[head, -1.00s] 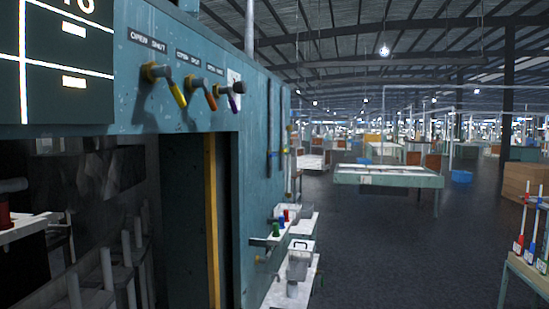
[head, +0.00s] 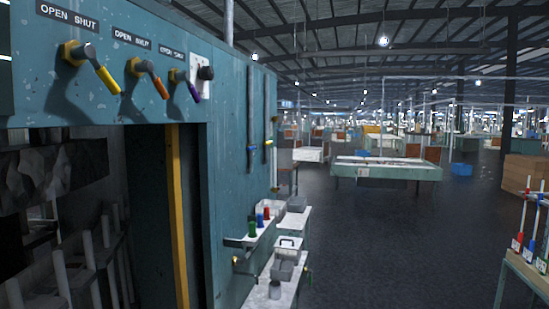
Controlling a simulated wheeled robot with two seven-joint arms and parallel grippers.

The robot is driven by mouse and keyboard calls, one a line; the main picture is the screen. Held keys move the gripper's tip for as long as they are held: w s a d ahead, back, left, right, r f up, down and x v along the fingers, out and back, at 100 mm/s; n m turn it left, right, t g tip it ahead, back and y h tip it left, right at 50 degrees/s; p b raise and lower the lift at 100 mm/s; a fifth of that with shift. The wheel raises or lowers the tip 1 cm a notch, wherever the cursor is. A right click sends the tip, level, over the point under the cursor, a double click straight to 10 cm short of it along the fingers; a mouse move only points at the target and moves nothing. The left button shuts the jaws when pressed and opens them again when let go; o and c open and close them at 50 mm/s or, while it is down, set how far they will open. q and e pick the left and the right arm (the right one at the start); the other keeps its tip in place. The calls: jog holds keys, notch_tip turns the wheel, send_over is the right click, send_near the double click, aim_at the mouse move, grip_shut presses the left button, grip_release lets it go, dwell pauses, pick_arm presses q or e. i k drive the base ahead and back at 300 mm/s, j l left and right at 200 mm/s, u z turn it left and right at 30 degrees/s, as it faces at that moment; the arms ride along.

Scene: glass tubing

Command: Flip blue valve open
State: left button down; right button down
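A teal machine panel fills the left side of the head view. Three lever valves stick out near its top: one with a yellow handle (head: 107,79), one with an orange handle (head: 158,87) and one with a purple handle (head: 193,91). All three levers slant down to the right, below labels reading OPEN SHUT. Farther along the panel, a small blue fitting (head: 251,148) sits on a vertical pipe, with a yellow fitting (head: 268,143) beside it. The blue fitting's lever position is too small to tell. Neither of my grippers is in view.
A low shelf (head: 262,232) with green, blue and red pieces juts from the panel, above another shelf with metal containers (head: 287,251). A table (head: 386,171) stands ahead. A rack table (head: 524,270) is at right. The dark floor between is clear.

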aim_at(250, 148)
jog(key=i+l+z, duration=0.25)
jog(key=i+l, duration=1.15)
